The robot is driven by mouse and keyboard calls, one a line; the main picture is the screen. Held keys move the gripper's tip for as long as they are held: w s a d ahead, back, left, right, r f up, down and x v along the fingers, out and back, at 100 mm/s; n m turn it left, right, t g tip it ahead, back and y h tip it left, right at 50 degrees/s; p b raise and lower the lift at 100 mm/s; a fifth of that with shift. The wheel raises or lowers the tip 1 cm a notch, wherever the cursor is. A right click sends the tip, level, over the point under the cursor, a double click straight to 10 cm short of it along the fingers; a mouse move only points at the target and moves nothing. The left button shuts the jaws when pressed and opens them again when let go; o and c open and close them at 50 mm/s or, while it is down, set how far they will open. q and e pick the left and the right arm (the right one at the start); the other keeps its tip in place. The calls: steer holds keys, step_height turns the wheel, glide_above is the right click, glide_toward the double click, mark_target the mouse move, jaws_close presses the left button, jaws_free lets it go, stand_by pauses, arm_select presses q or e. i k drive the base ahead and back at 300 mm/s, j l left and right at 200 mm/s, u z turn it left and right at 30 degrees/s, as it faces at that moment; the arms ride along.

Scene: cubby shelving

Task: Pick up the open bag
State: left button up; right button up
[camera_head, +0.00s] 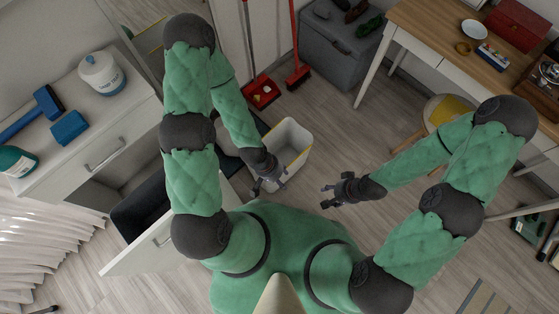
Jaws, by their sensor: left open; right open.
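A white, open-topped container with a yellowish rim (298,158) stands on the floor in front of me; it may be the open bag, but I cannot tell for sure. My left gripper (267,187) is open and empty, at the container's near left side; I cannot tell whether it touches. My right gripper (327,196) is open and empty over the floor, to the right of the container and nearer to me.
A white cabinet (133,121) at left has an open lower door (165,250). A red dustpan (262,93) and a red broom (299,76) stand behind the container. A wooden desk (430,22) and stool are at right. Floor between is clear.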

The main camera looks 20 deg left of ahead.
mark_target(289, 142)
steer(key=k+u, duration=0.1)
steer(key=u, duration=0.15)
steer(key=k+u, duration=0.1)
steer(key=u, duration=0.2)
steer(key=i+l+u, duration=0.15)
steer(key=u, duration=0.35)
steer(key=i+l+u, duration=0.1)
steer(key=l+u, duration=0.65)
steer(key=u, duration=0.2)
steer(key=l+u, duration=0.35)
steer(key=u, duration=0.15)
